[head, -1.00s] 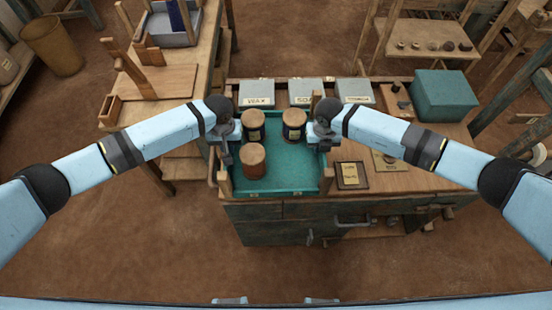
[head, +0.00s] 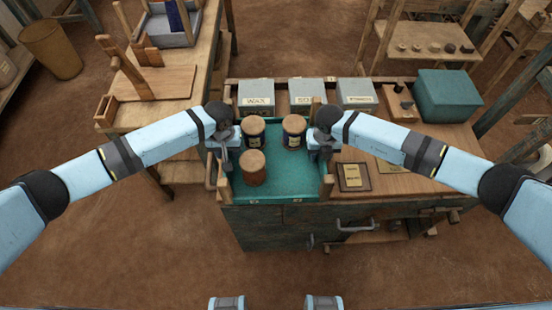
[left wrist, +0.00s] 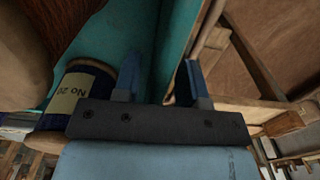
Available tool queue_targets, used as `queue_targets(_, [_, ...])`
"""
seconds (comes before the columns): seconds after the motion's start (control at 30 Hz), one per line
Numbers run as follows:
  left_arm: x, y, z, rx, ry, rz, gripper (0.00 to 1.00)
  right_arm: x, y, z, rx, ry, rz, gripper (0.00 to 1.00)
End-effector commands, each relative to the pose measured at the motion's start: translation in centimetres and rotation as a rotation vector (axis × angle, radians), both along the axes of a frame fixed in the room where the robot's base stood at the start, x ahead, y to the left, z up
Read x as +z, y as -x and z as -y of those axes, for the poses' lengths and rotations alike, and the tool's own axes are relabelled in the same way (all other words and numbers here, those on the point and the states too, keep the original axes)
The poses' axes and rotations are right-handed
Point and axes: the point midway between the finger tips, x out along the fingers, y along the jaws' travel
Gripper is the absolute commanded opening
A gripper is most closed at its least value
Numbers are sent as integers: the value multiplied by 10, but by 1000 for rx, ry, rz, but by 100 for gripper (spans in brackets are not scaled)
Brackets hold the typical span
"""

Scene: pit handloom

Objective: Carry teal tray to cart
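The teal tray (head: 280,183) sits on the right-hand bench and holds three wood-topped spools: a brown one (head: 252,170) in front and two dark ones (head: 254,135) (head: 293,133) behind. My left gripper (head: 224,158) is at the tray's left side. In the left wrist view its two fingers (left wrist: 160,82) stand apart, with the teal tray wall (left wrist: 172,40) between them; a spool labelled No 20 (left wrist: 75,92) is beside them. My right gripper (head: 322,155) is at the tray's right side; its fingertips are too small and hidden to tell.
Grey boxes (head: 256,98) stand behind the tray, one labelled WAX. A teal box (head: 447,95) and a framed card (head: 353,177) are on the bench to the right. A wooden table (head: 165,115) stands left. Bare floor (head: 130,240) lies in front.

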Motion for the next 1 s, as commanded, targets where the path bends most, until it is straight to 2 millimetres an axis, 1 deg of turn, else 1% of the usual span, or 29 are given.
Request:
queue_targets(0.07, [7, 0, 1, -1, 3, 2, 38, 0, 0, -1, 1, -1, 0, 38])
queue_targets(0.17, [22, -1, 1, -1, 4, 3, 38, 0, 0, -1, 1, -2, 0, 38])
queue_targets(0.4, [75, -1, 0, 0, 2, 3, 38, 0, 0, -1, 1, -2, 0, 38])
queue_targets(0.5, [93, 0, 0, -1, 1, 3, 38, 0, 0, -1, 2, -2, 0, 38])
queue_targets(0.6, [106, -1, 0, 0, 0, 2, 38, 0, 0, -1, 1, -2, 0, 38])
queue_targets(0.73, [116, 0, -1, 1, -2, 1, 38, 1, 0, -2, 2, -3, 1, 38])
queue_targets(0.83, [119, 0, -1, 1, -1, 1, 38, 8, 0, -2, 3, -3, 2, 38])
queue_targets(0.93, [119, 0, -1, 2, -1, 1, 38, 22, 0, -2, 4, -4, 3, 38])
queue_targets(1.0, [119, 0, -1, 2, -1, 1, 38, 36, -1, -1, 3, -3, 3, 38])
